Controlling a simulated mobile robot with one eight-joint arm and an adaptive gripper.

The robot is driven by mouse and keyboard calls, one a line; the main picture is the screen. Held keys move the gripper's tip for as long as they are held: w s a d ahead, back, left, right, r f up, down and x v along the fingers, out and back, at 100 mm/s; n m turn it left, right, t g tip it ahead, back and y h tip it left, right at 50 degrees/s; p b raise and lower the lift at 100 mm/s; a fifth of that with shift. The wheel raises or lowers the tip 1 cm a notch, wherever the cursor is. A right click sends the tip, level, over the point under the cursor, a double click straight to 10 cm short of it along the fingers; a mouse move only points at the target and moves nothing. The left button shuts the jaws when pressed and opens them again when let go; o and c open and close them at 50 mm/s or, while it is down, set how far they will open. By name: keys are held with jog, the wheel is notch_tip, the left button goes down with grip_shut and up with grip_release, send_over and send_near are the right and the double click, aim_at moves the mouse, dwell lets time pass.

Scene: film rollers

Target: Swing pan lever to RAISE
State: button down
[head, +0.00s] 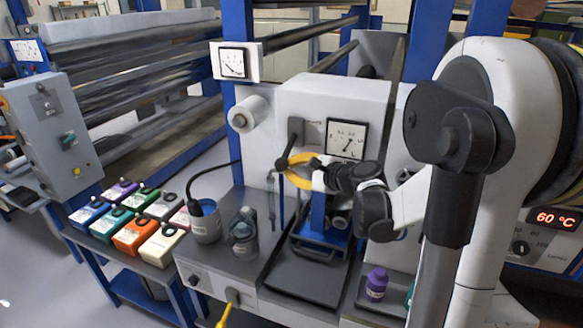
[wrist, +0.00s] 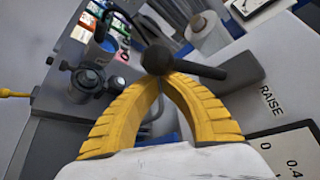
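The pan lever (head: 291,145) is a dark handle with a round knob on the front of the light grey machine housing. In the wrist view the lever (wrist: 200,69) runs from a dark grey mounting plate to its knob. The word RAISE is printed on the panel beside the plate (wrist: 248,72). My gripper (wrist: 160,79) has yellow ribbed fingers that curve together, their tips meeting at the knob. The knob and rod cover part of the tips, so a hold on the lever is not visible. The gripper also shows in the head view (head: 288,171), just below the lever.
A dial gauge (head: 347,139) sits right of the lever. A white roll (head: 247,114) sticks out at the left. Several coloured boxes (head: 136,235) lie at the left.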

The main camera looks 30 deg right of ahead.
aim_at(286, 159)
jog(key=r+m+g+y+p, duration=0.1)
jog(key=r+p, duration=0.1)
jog(key=a+r+m+g+p, duration=0.1)
jog(key=r+m+p, duration=0.1)
jog(key=s+r+m+g+y+p, duration=0.1)
jog(key=r+p, duration=0.2)
jog(key=shift+s+a+r+m+y, duration=0.1)
jog(key=shift+a+m+y, duration=0.2)
jog(key=shift+a, duration=0.05)
jog(key=shift+r+g+p, duration=0.3)
jog(key=shift+r+p, duration=0.05)
jog(key=shift+r, duration=0.3)
jog(key=f+b, duration=0.2)
jog(key=d+f+b, duration=0.1)
jog(key=f, duration=0.1)
jog(key=shift+f+b, duration=0.25)
jog(key=shift+b, duration=0.15)
jog(key=p+v, duration=0.2)
jog(key=v, duration=0.8)
jog(key=shift+d+r, duration=0.25)
jog(key=shift+r, duration=0.15)
